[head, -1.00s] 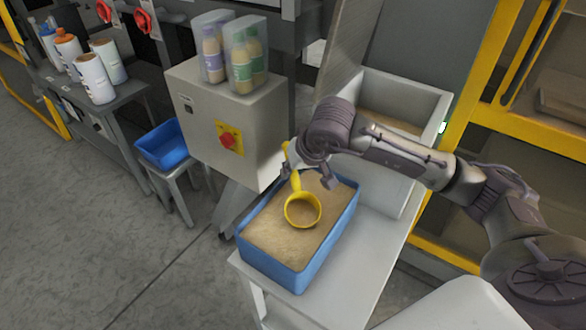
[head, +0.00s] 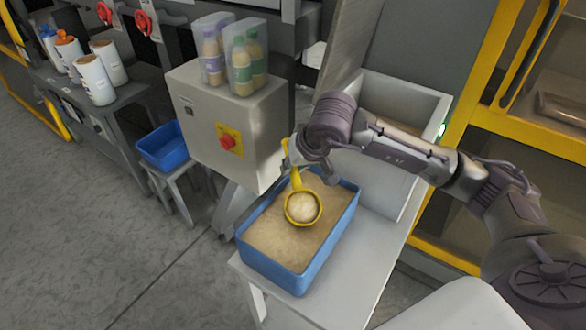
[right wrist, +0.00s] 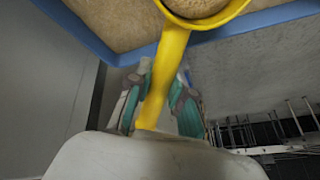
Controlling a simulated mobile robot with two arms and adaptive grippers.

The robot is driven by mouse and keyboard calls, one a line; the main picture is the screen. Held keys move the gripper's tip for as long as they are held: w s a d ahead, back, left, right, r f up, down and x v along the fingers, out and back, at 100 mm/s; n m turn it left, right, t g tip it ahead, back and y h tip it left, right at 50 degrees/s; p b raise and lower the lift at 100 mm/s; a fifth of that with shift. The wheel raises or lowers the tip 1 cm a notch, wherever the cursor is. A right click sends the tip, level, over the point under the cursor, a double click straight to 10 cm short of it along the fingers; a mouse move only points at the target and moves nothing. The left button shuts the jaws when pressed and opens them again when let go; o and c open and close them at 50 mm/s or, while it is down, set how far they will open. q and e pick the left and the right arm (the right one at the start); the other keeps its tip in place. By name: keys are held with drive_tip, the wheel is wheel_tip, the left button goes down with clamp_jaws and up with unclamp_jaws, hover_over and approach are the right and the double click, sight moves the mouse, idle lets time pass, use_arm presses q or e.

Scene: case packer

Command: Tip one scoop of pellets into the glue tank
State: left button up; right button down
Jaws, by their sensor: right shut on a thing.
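A yellow scoop (head: 303,209) is over the blue pellet bin in the head view, its bowl filled with pale pellets. My right gripper (head: 297,165) is shut on the scoop's handle. In the right wrist view the yellow handle (right wrist: 163,85) runs between the fingers (right wrist: 158,100). The blue bin (head: 271,273) stands on a light table and holds tan pellets (head: 280,238). An open grey tank (head: 400,90) with tan material inside, which looks like the glue tank, stands behind the bin at right. My left gripper is not in view.
A grey control box (head: 200,125) with a red switch stands left of the bin, with bottles in clear holders on top. A raised lid (head: 347,45) stands behind the tank. A yellow frame (head: 480,110) is at right. An empty blue bin (head: 165,146) sits on a stool.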

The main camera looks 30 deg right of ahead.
drive_tip(key=shift+r+p, duration=1.55)
drive_tip(key=shift+r, duration=1.75)
